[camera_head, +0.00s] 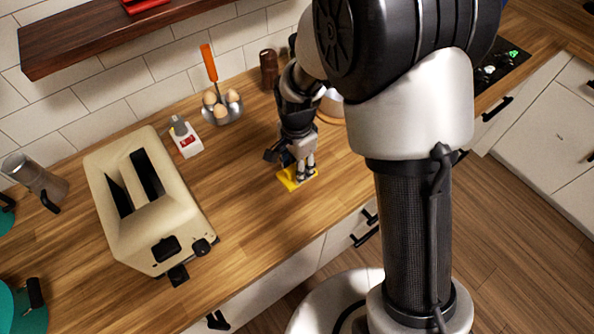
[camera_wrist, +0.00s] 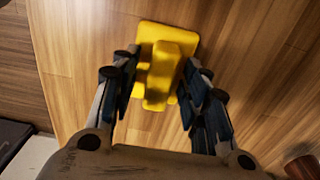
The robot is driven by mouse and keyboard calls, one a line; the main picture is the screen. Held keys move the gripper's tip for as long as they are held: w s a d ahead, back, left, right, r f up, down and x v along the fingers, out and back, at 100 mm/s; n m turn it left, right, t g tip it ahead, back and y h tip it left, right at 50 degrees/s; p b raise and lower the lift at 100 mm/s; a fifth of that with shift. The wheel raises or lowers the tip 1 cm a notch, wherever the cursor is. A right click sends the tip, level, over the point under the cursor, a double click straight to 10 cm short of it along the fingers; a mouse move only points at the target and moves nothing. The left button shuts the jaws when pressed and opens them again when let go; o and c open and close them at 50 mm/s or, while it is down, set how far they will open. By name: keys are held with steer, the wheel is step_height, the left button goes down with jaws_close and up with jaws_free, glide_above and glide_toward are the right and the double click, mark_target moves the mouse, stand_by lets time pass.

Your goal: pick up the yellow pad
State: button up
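The yellow pad (camera_head: 285,178) lies on the wooden counter near its front edge. In the wrist view the yellow pad (camera_wrist: 160,32) shows a flat square base with a raised yellow block in its middle. My gripper (camera_head: 301,174) points down at the pad and partly hides it in the head view. In the wrist view my gripper (camera_wrist: 158,98) is open, with one finger on each side of the raised block. I see gaps between the fingers and the block. The exact height of the fingertips above the counter is hard to tell.
A cream toaster (camera_head: 150,205) stands to the left on the counter. Behind are a small white and red item (camera_head: 186,140), an egg holder (camera_head: 222,110) and a brown cylinder (camera_head: 268,70). The counter (camera_head: 245,200) between toaster and pad is clear. A shelf (camera_head: 100,40) overhangs the back.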

jaws_close()
steer(key=shift+r, duration=0.15)
stand_by(0.4)
step_height(320, 180, up, 20)
steer(key=p, duration=0.5)
steer(key=shift+p, duration=0.35)
steer(key=c, duration=0.5)
jaws_free()
steer(key=shift+d+f, duration=0.1)
steer(key=shift+f, duration=0.1)
steer(key=c, duration=0.4)
